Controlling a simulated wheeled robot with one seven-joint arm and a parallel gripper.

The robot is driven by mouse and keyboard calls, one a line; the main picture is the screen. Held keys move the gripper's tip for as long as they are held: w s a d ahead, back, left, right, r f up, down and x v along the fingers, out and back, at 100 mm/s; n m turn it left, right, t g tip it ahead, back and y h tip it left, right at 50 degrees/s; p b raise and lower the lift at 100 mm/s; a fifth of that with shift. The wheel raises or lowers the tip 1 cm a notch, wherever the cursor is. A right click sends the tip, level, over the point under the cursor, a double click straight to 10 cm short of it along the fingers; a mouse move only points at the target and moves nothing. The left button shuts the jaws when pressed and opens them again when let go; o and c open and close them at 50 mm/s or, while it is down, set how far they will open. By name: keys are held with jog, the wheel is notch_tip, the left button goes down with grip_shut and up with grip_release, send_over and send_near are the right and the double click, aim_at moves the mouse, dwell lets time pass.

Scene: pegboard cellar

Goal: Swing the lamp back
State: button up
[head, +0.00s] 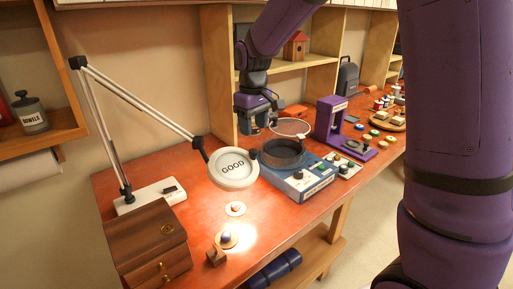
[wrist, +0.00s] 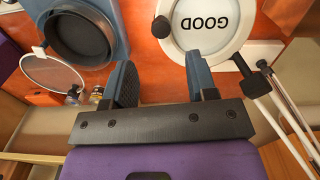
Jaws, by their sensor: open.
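The lamp (head: 233,168) has a round white head marked "GOOD", on a jointed arm (head: 140,105) rising from a white base (head: 150,196) at the table's left. Its head hangs over the table beside the blue machine, and a bright patch lies in front of it. A dark knob (head: 253,154) sticks out from the head's right side. In the wrist view the lamp head (wrist: 207,22) and knob (wrist: 161,27) show just beyond the fingers. My gripper (head: 259,126) is open and empty, behind and above the knob; its two blue fingers (wrist: 161,80) are apart, with nothing between them.
A blue machine (head: 316,188) with a round dark bowl and a clear lid stands right of the lamp head. A wooden drawer box (head: 150,240) is at front left. A purple stand (head: 325,125) is farther right.

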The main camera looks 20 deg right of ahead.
aim_at(253, 150)
notch_tip(253, 150, down, 8)
jog(key=shift+r, duration=0.1)
dwell(0.4)
grip_shut()
